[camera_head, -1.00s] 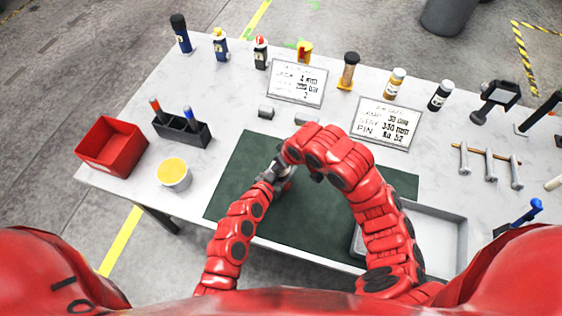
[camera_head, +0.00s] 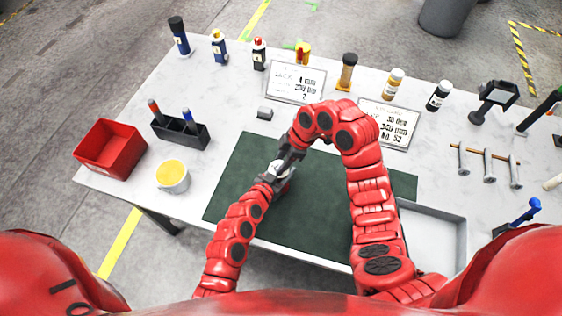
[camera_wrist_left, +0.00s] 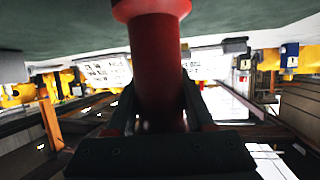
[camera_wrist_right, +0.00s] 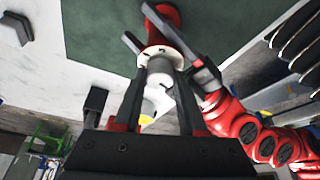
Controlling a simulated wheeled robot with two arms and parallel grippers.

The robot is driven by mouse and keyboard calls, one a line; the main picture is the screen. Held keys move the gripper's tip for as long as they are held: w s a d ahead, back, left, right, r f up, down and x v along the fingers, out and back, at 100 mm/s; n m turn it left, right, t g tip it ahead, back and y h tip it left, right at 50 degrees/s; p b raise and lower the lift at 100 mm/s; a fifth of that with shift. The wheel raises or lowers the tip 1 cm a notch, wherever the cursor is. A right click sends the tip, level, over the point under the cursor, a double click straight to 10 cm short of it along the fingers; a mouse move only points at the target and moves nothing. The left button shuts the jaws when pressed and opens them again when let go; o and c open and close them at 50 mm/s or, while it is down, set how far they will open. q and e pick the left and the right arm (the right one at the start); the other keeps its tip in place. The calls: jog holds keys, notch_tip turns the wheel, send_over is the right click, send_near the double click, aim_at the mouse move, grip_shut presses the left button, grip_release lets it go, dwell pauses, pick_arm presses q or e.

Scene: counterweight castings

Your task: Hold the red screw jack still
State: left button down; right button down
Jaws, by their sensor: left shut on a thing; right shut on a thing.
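The red screw jack stands on the green mat (camera_head: 340,205), mostly hidden by my grippers in the head view. In the left wrist view its red column (camera_wrist_left: 157,65) is between the fingers of my left gripper (camera_head: 279,178), which is shut on it. In the right wrist view the jack's red base (camera_wrist_right: 163,18) shows beyond a pale cylindrical top part (camera_wrist_right: 160,72). My right gripper (camera_head: 285,158) is shut on this top part, its fingers on either side. Both grippers are close together at the jack.
A red bin (camera_head: 108,148), a cup with yellow contents (camera_head: 173,176) and a dark pen rack (camera_head: 181,132) stand at left. A dark block (camera_head: 265,113) lies behind the mat. Signs (camera_head: 296,82), bottles and a grey tray (camera_head: 437,238) surround it.

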aim_at(280, 164)
jog(key=n+g, duration=0.1)
jog(key=n, duration=0.4)
jog(key=shift+w+f+g+h, duration=0.1)
jog(key=shift+f+g+h, duration=0.05)
jog(key=shift+g+h, duration=0.2)
dwell(0.4)
jog(key=shift+c, duration=2.3)
grip_release()
jog(key=shift+r, duration=0.2)
jog(key=shift+w+d+r, duration=0.1)
jog(key=shift+d+r, duration=0.15)
jog(key=shift+r, duration=0.2)
jog(key=shift+v, duration=1)
jog(key=w+d, duration=0.6)
jog(key=d, duration=0.4)
